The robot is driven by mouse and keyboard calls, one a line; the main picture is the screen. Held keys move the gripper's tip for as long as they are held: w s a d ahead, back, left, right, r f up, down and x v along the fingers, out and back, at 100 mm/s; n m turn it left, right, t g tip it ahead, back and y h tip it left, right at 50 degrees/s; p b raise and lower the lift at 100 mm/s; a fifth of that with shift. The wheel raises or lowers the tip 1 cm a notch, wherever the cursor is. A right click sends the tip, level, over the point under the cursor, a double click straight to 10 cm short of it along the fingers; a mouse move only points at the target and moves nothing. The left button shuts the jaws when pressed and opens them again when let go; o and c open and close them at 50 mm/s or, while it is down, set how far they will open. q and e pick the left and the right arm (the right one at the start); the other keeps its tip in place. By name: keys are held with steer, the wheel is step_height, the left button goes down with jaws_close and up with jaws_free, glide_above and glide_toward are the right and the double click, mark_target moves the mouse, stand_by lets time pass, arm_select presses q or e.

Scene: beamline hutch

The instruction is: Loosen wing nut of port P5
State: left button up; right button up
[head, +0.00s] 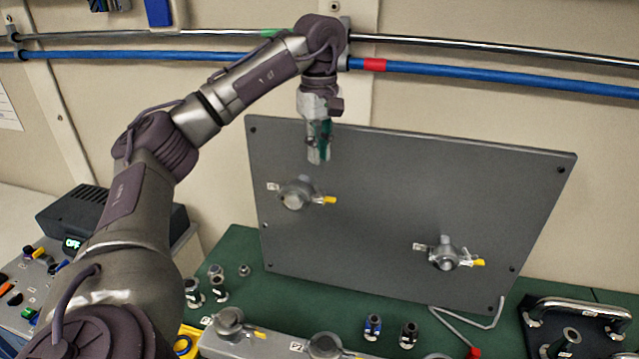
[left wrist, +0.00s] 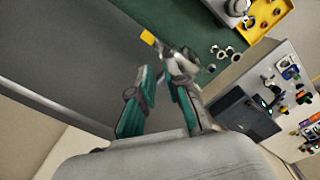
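A grey upright panel (head: 400,200) carries two round port fittings with clamps and yellow-tipped levers. One port fitting (head: 296,195) is at its upper left, the other port fitting (head: 446,257) at its lower right. Their labels are too small to read, so I cannot tell which port is P5. My left gripper (head: 318,158) points down in front of the panel's upper left, just above the upper left fitting and apart from it. In the left wrist view, its teal-padded fingers (left wrist: 160,88) stand apart with nothing held. A fitting with a yellow tip (left wrist: 148,37) shows beyond them. My right gripper is out of view.
A grey block with several ports (head: 270,338) stands on the green table (head: 235,265) in front of the panel. Small loose fittings (head: 218,283) lie at left, and a handled plate (head: 575,322) at right. Blue and steel pipes (head: 480,78) cross the wall behind.

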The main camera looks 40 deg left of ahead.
mark_target(319, 188)
arm_select(q)
step_height(319, 188, down, 7)
steer(key=shift+d+r+p, duration=0.1)
steer(key=shift+p, duration=0.4)
steer(key=shift+f, duration=0.5)
steer(key=shift+c, duration=0.2)
jaws_close()
